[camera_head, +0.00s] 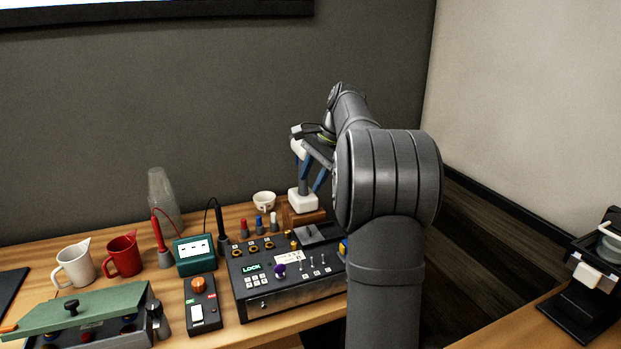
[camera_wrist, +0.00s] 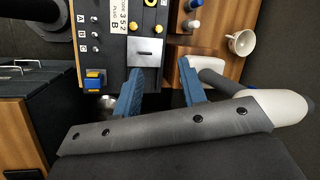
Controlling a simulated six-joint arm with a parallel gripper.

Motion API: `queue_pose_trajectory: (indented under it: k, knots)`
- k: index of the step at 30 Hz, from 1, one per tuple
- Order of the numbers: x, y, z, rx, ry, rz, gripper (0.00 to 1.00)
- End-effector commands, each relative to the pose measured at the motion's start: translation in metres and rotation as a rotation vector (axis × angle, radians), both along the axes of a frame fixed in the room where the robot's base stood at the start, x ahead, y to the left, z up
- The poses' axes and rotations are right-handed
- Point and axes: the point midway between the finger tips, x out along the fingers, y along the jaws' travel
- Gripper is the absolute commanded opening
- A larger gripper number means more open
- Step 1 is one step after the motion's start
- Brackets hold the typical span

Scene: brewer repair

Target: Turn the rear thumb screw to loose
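My gripper (camera_head: 318,183) hangs over the right rear of the black control panel (camera_head: 300,289), beside a white block on a wooden stand. In the wrist view its two blue fingers (camera_wrist: 160,88) are spread apart with nothing between them. They are close to a grey plate (camera_wrist: 145,53) with a dark slot at the panel's end. Small yellow knobs (camera_wrist: 135,27) stand beyond that plate. The panel's display reads LOCK in the head view. I cannot tell which part is the rear thumb screw; my arm hides the panel's right end in the head view.
The white block (camera_head: 303,201) stands on the wooden stand (camera_head: 310,219) close to the fingers. Left are a green meter (camera_head: 195,255), a red mug (camera_head: 123,257), a white mug (camera_head: 74,265) and a green-lidded box (camera_head: 82,308). A blue-and-yellow part (camera_wrist: 95,79) sits at the panel's edge.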

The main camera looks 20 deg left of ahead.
Motion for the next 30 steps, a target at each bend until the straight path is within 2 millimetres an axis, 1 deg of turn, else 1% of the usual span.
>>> queue_pose_trajectory:
  k: [30]
  knots:
    - [-0.013,-0.002,0.004,0.062,-0.417,0.895,0.38]
